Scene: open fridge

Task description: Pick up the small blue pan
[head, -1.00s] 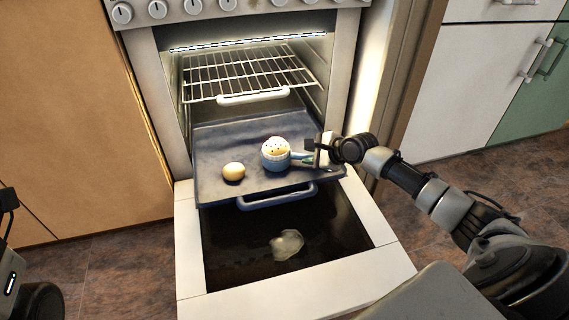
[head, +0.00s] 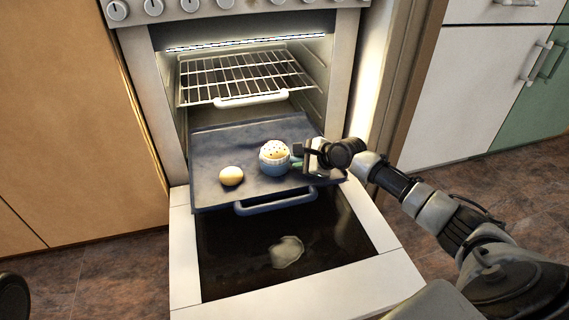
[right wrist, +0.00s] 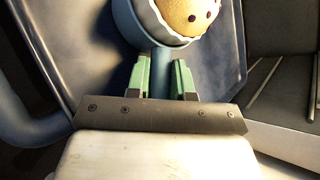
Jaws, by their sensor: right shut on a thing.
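The small blue pan (head: 274,168) sits on the dark oven tray (head: 222,142), with a pale muffin (head: 274,150) in a white cup inside it. The pan shows at the top of the right wrist view (right wrist: 132,32), partly cut off, with its blue handle (right wrist: 160,62) pointing toward my gripper. My right gripper (head: 299,159) is at the pan's right side. In the right wrist view its green fingers (right wrist: 161,78) are shut on the handle, one on each side. My left gripper is not in view.
A round tan item (head: 231,176) lies on the tray left of the pan. A wire rack (head: 240,74) is above the tray's rear. The open oven door (head: 230,250) lies below, with a pale patch (head: 287,251) on its glass. Cabinets flank the oven.

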